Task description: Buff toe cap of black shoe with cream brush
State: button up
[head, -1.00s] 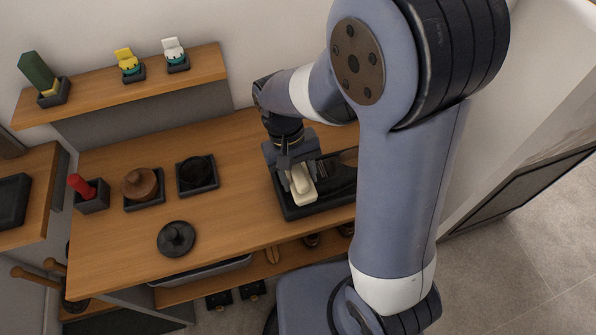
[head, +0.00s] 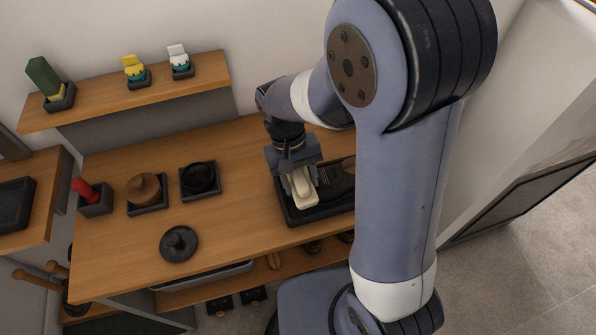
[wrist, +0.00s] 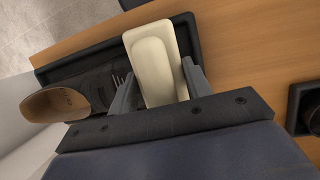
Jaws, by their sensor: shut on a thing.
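The cream brush (head: 302,187) is between the fingers of my gripper (head: 299,170), which is shut on it. In the wrist view the brush (wrist: 154,65) fills the space between the two fingertips of my gripper (wrist: 158,88). The black shoe (head: 337,183) lies in a dark tray (head: 296,222) on the bench, partly hidden by my arm. In the wrist view the shoe (wrist: 82,90) shows its laces and brown opening at left. The brush is over the shoe's toe end and hides the toe cap. I cannot tell whether they touch.
A black dish (head: 200,178), a brown pot (head: 143,188) and a red-handled tool (head: 82,187) stand left of the tray. A raised shelf (head: 130,92) holds several small brushes. Bare bench lies between lid and tray.

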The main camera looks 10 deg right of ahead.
jog(key=shift+s+d, duration=0.1)
jog(key=shift+s, duration=0.5)
jog(key=r+p, duration=0.4)
jog(key=r, duration=0.1)
jog(key=a+r+p, duration=0.1)
jog(key=r+p, duration=0.1)
jog(key=r, duration=0.1)
jog(key=shift+p, duration=0.4)
jog(key=shift+f, duration=0.15)
jog(key=shift+w+d+f+b, duration=0.1)
jog(key=shift+w+f+b, duration=0.25)
jog(key=shift+f+b, duration=0.55)
jog(key=shift+w+d+f+b, duration=0.1)
jog(key=shift+w+f+b, duration=0.35)
jog(key=shift+f, duration=0.6)
jog(key=shift+w+d+f+b, duration=0.1)
jog(key=shift+w+f+b, duration=0.1)
jog(key=shift+f+b, duration=0.75)
jog(key=shift+f+b, duration=0.6)
jog(key=shift+f, duration=0.4)
